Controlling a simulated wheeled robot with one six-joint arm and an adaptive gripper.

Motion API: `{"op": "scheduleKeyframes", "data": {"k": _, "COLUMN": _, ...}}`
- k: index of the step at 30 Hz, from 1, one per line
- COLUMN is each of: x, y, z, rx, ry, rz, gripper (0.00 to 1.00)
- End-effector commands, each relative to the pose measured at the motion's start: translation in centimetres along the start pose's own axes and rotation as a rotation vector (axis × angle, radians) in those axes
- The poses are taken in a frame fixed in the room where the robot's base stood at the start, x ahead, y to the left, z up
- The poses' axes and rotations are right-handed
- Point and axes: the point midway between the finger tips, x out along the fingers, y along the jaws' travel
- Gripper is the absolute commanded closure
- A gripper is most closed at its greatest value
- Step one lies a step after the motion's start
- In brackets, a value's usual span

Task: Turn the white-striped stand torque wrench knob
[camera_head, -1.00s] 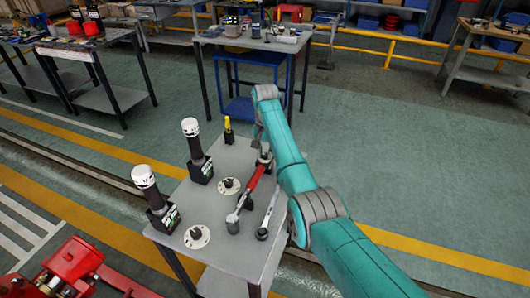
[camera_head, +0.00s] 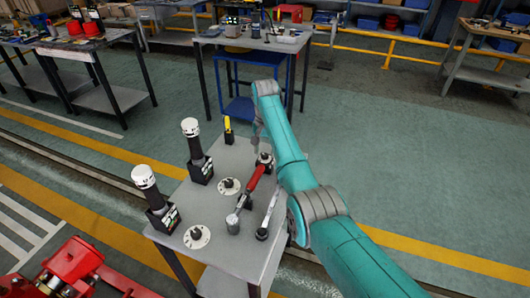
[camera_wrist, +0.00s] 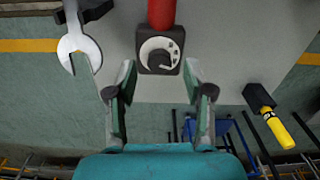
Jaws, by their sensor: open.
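A torque wrench with a red handle (camera_head: 256,180) lies on the grey table. Its far end is a dark block with a pale dial and a dark knob (camera_wrist: 159,60), seen from above in the wrist view. I cannot make out a white stripe on it. My gripper (camera_wrist: 159,70) is open and empty, its two fingers apart on either side of the knob's near edge; I see no contact. In the head view the arm partly hides the gripper (camera_head: 257,132) near the wrench's far end.
Two white-topped black tools (camera_head: 191,130) (camera_head: 144,178) stand at the table's left, with two round dials (camera_head: 229,186) (camera_head: 197,236) beside them. A yellow-handled tool (camera_wrist: 279,131) stands in a black holder at the table edge.

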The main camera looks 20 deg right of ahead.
Motion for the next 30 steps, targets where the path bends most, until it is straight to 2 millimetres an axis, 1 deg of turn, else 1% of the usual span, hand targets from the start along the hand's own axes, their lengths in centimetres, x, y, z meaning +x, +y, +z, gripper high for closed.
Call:
{"op": "scheduleKeyframes", "data": {"k": 1, "x": -0.9, "y": 0.0, "z": -0.1, "rx": 0.0, "ry": 0.002, "rz": -0.001, "gripper": 0.48}}
{"op": "scheduleKeyframes", "data": {"k": 9, "x": -6.3, "y": 0.0, "z": -0.1, "rx": 0.0, "ry": 0.002, "rz": -0.001, "gripper": 0.48}}
{"op": "scheduleKeyframes", "data": {"k": 12, "x": -8.0, "y": 0.0, "z": 0.0, "rx": 0.0, "ry": 0.001, "rz": -0.001, "gripper": 0.48}}
{"op": "scheduleKeyframes", "data": {"k": 15, "x": -9.2, "y": 0.0, "z": 0.0, "rx": 0.0, "ry": 0.0, "rz": 0.0, "gripper": 0.48}}
{"op": "scheduleKeyframes", "data": {"k": 18, "x": -10.0, "y": 0.0, "z": 0.0, "rx": 0.0, "ry": 0.0, "rz": 0.0, "gripper": 0.48}}
{"op": "scheduleKeyframes", "data": {"k": 21, "x": -10.4, "y": 0.0, "z": 0.0, "rx": 0.0, "ry": 0.0, "rz": 0.0, "gripper": 0.48}}
{"op": "scheduleKeyframes", "data": {"k": 30, "x": -10.4, "y": 0.0, "z": 0.0, "rx": 0.0, "ry": -0.001, "rz": 0.0, "gripper": 0.48}}
